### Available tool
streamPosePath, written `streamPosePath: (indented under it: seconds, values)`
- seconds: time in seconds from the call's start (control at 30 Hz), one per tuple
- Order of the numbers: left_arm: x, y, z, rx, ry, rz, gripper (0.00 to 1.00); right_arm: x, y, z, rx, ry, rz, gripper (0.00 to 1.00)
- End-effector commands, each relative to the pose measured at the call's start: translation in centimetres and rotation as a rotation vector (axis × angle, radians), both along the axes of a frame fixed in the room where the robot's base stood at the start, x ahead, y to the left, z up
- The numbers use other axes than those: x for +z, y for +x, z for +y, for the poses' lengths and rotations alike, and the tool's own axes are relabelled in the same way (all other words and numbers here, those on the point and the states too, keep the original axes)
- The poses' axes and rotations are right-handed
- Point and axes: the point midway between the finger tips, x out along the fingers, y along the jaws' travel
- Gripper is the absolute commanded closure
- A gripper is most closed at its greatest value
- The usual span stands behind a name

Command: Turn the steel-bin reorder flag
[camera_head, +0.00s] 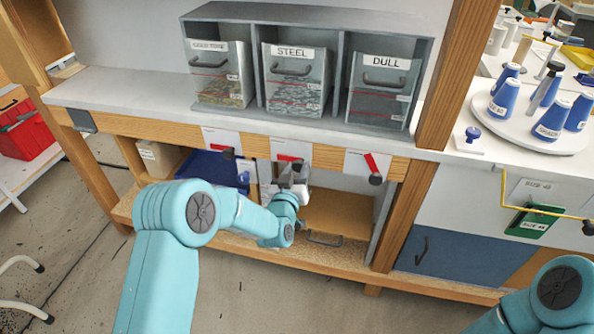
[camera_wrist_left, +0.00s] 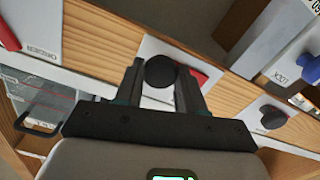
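The steel-bin flag is a black knob (camera_wrist_left: 161,72) with a red flag strip (camera_wrist_left: 199,77), on a white card on the wooden rail below the STEEL bin (camera_head: 294,88). In the head view its red strip (camera_head: 290,158) lies about level, and my left gripper (camera_head: 292,176) hides part of it. In the left wrist view, my left gripper (camera_wrist_left: 160,82) has one finger on each side of the knob. The knob fills the gap, so the fingers appear shut on it. My right gripper is out of view.
The gold-tone flag knob (camera_head: 228,153) and the dull flag knob (camera_head: 376,179) sit on either side along the rail. The dull flag's red strip is tilted. The DULL bin (camera_head: 380,88) is above. A blue tray (camera_head: 207,168) and open shelf lie below.

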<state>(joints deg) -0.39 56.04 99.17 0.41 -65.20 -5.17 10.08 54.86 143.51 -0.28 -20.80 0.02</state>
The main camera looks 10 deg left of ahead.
Motion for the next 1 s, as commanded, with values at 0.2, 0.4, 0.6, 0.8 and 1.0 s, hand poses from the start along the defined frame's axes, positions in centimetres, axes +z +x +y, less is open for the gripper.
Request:
streamPosePath:
  seconds: [0.2, 0.4, 0.6, 0.8, 1.0]
  values:
    - [0.0, 0.0, 0.0, 0.000, 0.003, -0.001, 1.00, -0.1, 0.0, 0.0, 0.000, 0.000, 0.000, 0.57]
    - [-0.1, 0.0, 0.0, 0.001, 0.045, -0.002, 1.00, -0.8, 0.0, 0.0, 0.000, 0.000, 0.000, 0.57]
    - [-0.4, 0.0, 0.0, 0.001, 0.162, -0.002, 1.00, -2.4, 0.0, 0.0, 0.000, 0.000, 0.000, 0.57]
    - [-0.4, 0.0, 0.0, 0.001, 0.340, -0.003, 1.00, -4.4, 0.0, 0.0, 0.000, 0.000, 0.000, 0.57]
    - [-0.3, 0.0, 0.0, 0.002, 0.531, -0.003, 1.00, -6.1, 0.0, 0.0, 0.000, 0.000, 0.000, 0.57]
